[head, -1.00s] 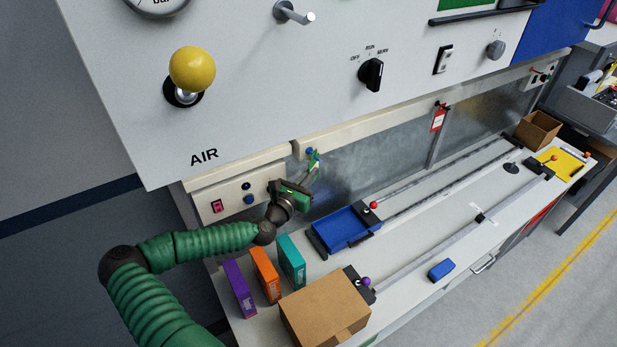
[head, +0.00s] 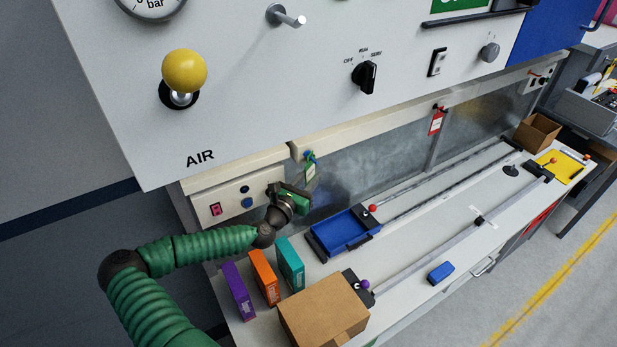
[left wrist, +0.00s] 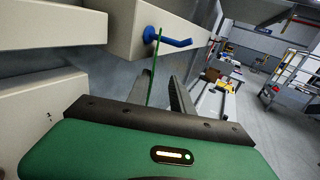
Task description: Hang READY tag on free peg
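A tag with a green loop (head: 310,171) hangs nearly straight down from a blue peg (head: 308,155) on the cream rail. In the left wrist view the blue peg (left wrist: 170,40) sticks out and the tag (left wrist: 153,70) shows edge-on as a thin green strip below it. Its lettering is too small to read. A red tag (head: 436,123) hangs on another peg further right. My right gripper is out of view.
Below lie a blue tray (head: 325,241), a cardboard box (head: 297,318) and purple (head: 238,290), orange (head: 265,278) and teal (head: 290,264) boxes. The panel with a yellow knob (head: 184,72) overhangs the rail. A blue block (head: 441,273) lies near the bench's front edge.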

